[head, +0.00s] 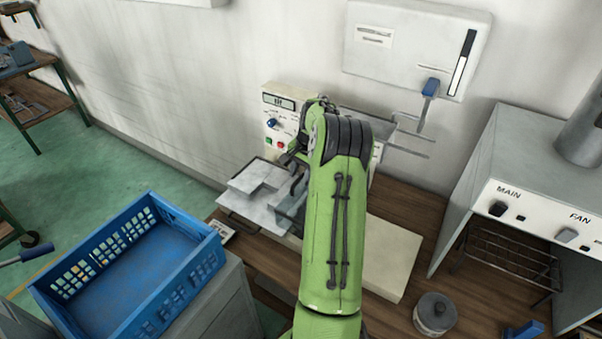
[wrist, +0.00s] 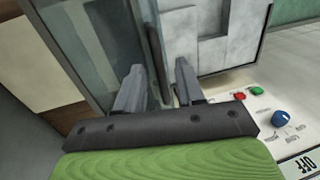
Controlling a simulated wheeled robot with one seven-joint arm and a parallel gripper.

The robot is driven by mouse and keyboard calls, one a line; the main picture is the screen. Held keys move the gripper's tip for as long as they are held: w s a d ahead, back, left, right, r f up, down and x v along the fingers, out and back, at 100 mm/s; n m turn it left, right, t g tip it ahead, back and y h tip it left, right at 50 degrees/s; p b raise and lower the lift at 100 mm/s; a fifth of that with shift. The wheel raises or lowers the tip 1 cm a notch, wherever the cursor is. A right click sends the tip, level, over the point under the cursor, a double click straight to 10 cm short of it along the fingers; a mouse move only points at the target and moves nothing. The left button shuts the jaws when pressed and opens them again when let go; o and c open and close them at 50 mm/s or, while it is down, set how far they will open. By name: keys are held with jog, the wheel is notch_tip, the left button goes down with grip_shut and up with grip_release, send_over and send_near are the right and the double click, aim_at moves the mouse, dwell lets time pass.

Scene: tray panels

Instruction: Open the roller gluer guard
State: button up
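The roller gluer's control face (head: 279,122) stands against the wall in the head view, partly hidden by my green arm. In the wrist view its clear guard panel (wrist: 92,45) is at the left, with a dark upright handle bar (wrist: 157,50) along its edge. My gripper (wrist: 159,68) has one finger on each side of this bar. The fingers are apart, with narrow gaps seeming to show beside the bar; contact is not clear. In the head view my gripper is mostly hidden behind my arm.
Grey metal plates (head: 262,183) lie left of my arm. A blue crate (head: 185,292) stands at the lower left. A grey round pot (head: 435,314) and a hooded unit (head: 487,150) are at the right. A lever with a blue knob (head: 429,88) sticks out from the wall panel.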

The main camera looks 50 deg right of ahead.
grip_shut()
jog(key=shift+r, duration=0.15)
